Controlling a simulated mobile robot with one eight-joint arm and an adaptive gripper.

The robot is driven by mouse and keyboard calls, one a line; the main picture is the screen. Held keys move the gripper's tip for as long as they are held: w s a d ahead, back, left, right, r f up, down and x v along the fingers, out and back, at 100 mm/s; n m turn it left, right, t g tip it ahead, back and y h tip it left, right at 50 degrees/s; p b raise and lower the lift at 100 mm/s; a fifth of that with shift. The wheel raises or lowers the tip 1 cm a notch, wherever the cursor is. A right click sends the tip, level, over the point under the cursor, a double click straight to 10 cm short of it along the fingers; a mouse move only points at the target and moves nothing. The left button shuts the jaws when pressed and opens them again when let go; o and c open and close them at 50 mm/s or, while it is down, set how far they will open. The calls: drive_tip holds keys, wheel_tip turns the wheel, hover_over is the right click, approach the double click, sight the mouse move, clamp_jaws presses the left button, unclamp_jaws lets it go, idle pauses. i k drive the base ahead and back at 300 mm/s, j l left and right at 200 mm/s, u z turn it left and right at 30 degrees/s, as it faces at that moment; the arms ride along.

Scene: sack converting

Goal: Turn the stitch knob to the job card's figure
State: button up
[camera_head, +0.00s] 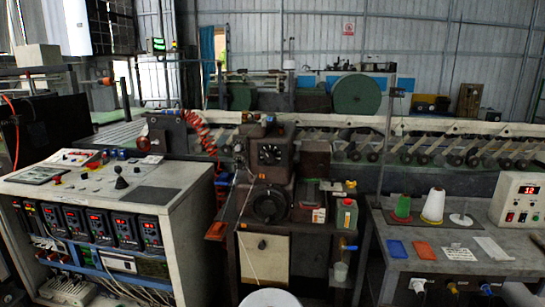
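A brown sewing machine (243,206) stands in the middle on a cabinet. It carries a dark dial with pale marks (271,154) near its top and a large round black knob or wheel (269,204) below. I cannot tell for sure which of these is the stitch knob, and no setting can be read. A white printed card (458,253) lies on the right table; it may be the job card, but its text is too small to read. My gripper is not in view.
A control console (175,205) with red displays stands at left. The grey right table (400,268) holds a green cone (403,204), a white cone (433,207), blue and orange cards, and a display box (518,200).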

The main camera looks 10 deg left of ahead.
sight(269, 156)
drive_tip(key=i+l+z, duration=0.15)
drive_tip(key=i+l, duration=0.15)
drive_tip(key=i+l+z, duration=0.2)
drive_tip(key=i, duration=0.25)
drive_tip(key=i+l+z, duration=0.15)
drive_tip(key=i, duration=0.25)
drive_tip(key=u, duration=1.8)
drive_tip(key=l, duration=0.05)
